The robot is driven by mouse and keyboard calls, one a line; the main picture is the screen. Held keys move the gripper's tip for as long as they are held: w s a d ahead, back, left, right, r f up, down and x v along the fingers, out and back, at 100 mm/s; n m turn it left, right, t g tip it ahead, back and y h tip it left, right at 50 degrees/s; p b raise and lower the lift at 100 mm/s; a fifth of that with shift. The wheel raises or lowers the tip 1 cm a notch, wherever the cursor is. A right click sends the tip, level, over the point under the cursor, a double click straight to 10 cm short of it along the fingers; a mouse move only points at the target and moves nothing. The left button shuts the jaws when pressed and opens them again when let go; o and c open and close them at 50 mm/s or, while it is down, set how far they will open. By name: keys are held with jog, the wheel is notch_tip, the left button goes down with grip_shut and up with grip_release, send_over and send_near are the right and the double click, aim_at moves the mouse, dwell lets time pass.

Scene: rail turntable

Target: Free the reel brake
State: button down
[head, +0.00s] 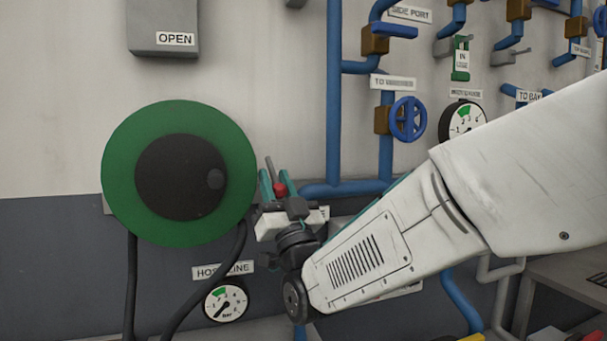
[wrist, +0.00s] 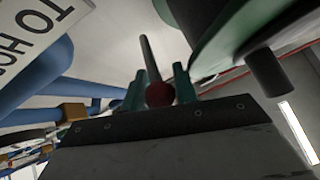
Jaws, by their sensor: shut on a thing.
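The hose reel (head: 122,170) is a green disc with a black hub (head: 168,178), on the wall at left in the head view. Its green edge (wrist: 235,38) shows at upper right in the wrist view. Just right of the reel is the brake lever, a grey rod (head: 270,168) with a red knob (head: 279,189). My gripper (head: 281,184) has its teal fingers on either side of the knob and is shut on it. In the wrist view the red knob (wrist: 160,94) sits between the fingers, with the rod (wrist: 147,55) beyond it. The fingers partly hide the lever.
Blue pipes and a blue handwheel (head: 408,119) are right of the reel. A hose line gauge (head: 226,301) and black hoses (head: 130,285) are below it. A grey box marked OPEN (head: 163,22) is above. A bench (head: 570,275) stands at lower right.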

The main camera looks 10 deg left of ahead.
jog(key=shift+w+a+f, duration=0.1)
jog(key=shift+w+f, duration=0.1)
jog(key=shift+f, duration=0.25)
jog(key=shift+w+a+f, duration=0.1)
jog(key=shift+w+f, duration=0.05)
jog(key=shift+f, duration=0.25)
jog(key=c, duration=1.4)
grip_release()
jog(key=shift+v, duration=3.9)
jog(key=shift+d+r, duration=0.1)
